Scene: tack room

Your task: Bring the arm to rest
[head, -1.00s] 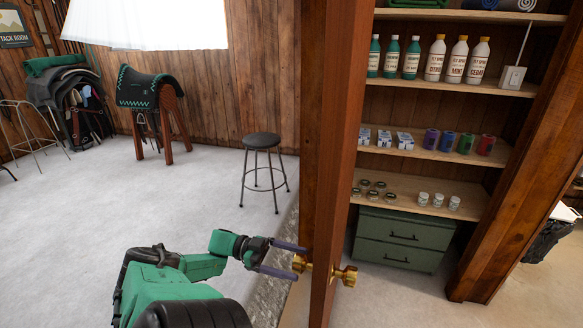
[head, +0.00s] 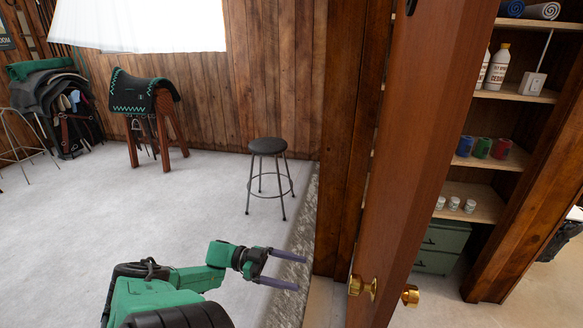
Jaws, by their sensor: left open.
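My left arm (head: 190,278) is green and black and comes in from the lower left in the head view. Its gripper (head: 284,270) is open and empty, with the two grey-purple fingers pointing right. A wooden door (head: 412,150) stands ajar to the right, seen nearly edge-on. Its brass knobs (head: 362,287) are to the right of the fingertips, with a clear gap between. My right gripper is not in view.
A black round stool (head: 268,147) stands beyond the gripper. Shelves (head: 470,200) with bottles and jars are partly hidden behind the door. Pale floor (head: 200,200) is open on the left.

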